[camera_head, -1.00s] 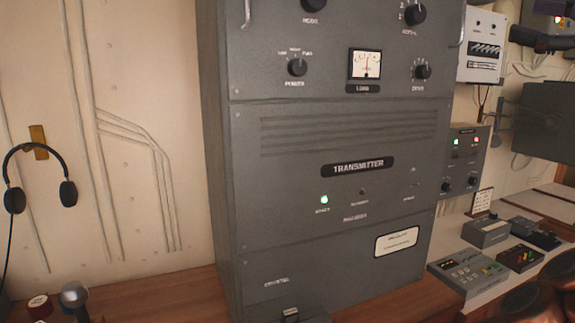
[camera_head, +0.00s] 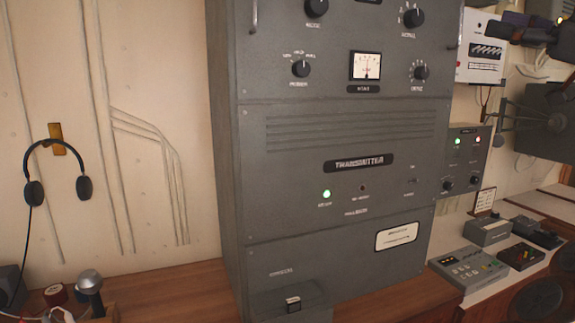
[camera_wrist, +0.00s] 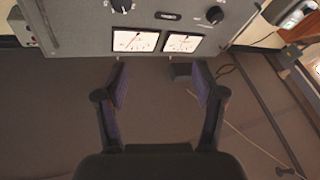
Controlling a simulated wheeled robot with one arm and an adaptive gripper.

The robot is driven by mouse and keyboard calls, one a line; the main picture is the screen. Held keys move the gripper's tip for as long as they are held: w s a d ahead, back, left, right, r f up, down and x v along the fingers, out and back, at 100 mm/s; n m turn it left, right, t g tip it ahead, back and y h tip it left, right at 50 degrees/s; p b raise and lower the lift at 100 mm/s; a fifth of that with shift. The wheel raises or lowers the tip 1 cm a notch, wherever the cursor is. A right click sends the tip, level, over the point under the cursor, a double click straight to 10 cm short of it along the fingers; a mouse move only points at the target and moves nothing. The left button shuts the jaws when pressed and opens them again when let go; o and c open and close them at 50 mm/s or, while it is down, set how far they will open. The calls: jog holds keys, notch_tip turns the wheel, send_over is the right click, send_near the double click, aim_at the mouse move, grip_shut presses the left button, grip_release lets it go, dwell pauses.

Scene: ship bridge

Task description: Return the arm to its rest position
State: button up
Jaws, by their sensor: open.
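My gripper (camera_wrist: 160,85) is open in the wrist view, with its two dark fingers wide apart and nothing between them. Beyond the fingertips, the wrist view shows a grey panel (camera_wrist: 80,28) with two white dial meters (camera_wrist: 135,41) along its lower edge. In the head view, dark parts that look like my arm show at the upper right edge and the lower right corner. I cannot tell the whole arm's pose from these pieces.
A tall grey transmitter cabinet (camera_head: 290,225) stands on a wooden counter (camera_head: 180,283). Black headphones (camera_head: 57,165) hang at the left. A microphone (camera_head: 90,285) stands below. Small control boxes (camera_head: 468,268) sit on the right counter. Floor (camera_wrist: 60,110) shows around the gripper in the wrist view.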

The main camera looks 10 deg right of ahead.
jog(key=w+a+f+m+g, duration=0.1)
jog(key=w+a+f+g, duration=0.15)
jog(key=a, duration=0.45)
jog(key=w+a+f+m+g+y, duration=0.1)
jog(key=w+a+f+m+g, duration=0.1)
jog(key=w+a+f, duration=0.3)
jog(key=w+a+f+m+g, duration=0.1)
jog(key=a+f+g, duration=0.15)
jog(key=a, duration=0.55)
jog(key=s+a+f+m+g+h, duration=0.1)
jog(key=s+a+f+g+h, duration=0.15)
jog(key=a+f, duration=0.45)
jog(key=s+a+f+m+g+h, duration=0.1)
jog(key=s+a+f+m+g, duration=0.15)
jog(key=a+f, duration=0.55)
jog(key=s+f+m+g+h, duration=0.1)
jog(key=s+f+g+h, duration=0.1)
jog(key=s+f, duration=0.7)
jog(key=s+f+g+h, duration=0.25)
jog(key=s+f, duration=0.25)
jog(key=f, duration=0.7)
jog(key=s+d+f+m+g+h, duration=0.1)
jog(key=s+d+f+h, duration=0.1)
jog(key=s+d+f, duration=0.3)
jog(key=s+d+f+m+g+h, duration=0.1)
jog(key=s+d+f+h, duration=0.2)
jog(key=s+f, duration=0.6)
jog(key=shift+s+d+m, duration=0.35)
jog(key=shift+s+d, duration=0.5)
jog(key=shift+d, duration=0.1)
